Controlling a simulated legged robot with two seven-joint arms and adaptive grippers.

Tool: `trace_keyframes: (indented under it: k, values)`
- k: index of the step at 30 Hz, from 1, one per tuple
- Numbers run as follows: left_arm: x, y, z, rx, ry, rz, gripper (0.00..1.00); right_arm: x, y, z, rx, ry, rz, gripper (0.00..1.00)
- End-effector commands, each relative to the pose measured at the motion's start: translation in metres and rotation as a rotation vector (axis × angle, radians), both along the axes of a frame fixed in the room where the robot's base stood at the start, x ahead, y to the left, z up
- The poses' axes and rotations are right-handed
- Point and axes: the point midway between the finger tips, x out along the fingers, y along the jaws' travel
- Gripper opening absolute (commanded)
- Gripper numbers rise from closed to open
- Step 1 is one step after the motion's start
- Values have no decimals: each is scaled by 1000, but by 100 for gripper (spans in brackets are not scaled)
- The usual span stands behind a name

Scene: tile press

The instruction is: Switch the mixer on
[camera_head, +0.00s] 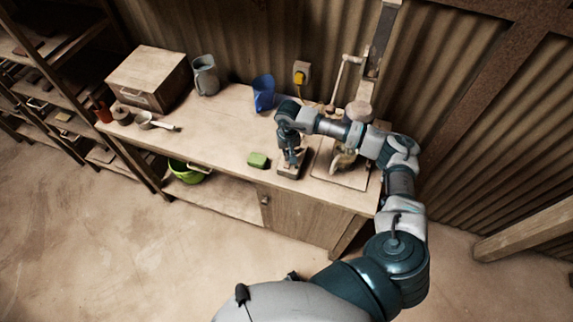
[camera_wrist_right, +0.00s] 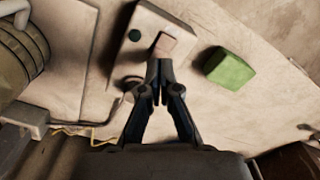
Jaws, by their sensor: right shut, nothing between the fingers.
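A small pale control box (camera_wrist_right: 148,22) lies on the workbench, with a round dark green button (camera_wrist_right: 134,35) on its face. A pale pinkish block-like part (camera_wrist_right: 168,44) shows at my fingertips, and I cannot tell whether they touch it. My right gripper (camera_wrist_right: 157,70) is shut and empty, pointing down over the box. In the head view the right gripper (camera_head: 292,160) hides most of this box (camera_head: 285,175). A machine (camera_head: 343,158) stands to the right of it, partly hidden by my right arm; I cannot tell whether it is the mixer. My left gripper is out of view.
A green sponge (camera_head: 258,160) lies left of the box. A blue jug (camera_head: 263,94), a grey jug (camera_head: 205,76) and a drawer box (camera_head: 148,78) stand along the back. A yellow plug (camera_head: 299,77) is on the wall. The middle of the bench (camera_head: 215,125) is clear.

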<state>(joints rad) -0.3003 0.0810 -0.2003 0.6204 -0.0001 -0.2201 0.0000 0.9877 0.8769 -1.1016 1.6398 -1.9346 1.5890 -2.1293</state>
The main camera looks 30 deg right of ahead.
Motion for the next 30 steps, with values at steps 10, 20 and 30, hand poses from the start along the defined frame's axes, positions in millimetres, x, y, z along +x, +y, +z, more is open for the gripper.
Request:
trace_keyframes:
  k: [10,20,30]
  values:
    - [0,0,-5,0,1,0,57,0,0,-6,0,0,0,0]
    - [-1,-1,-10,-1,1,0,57,0,1,-11,-1,-1,0,0]
    - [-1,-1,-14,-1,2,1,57,0,0,-16,0,0,0,0]
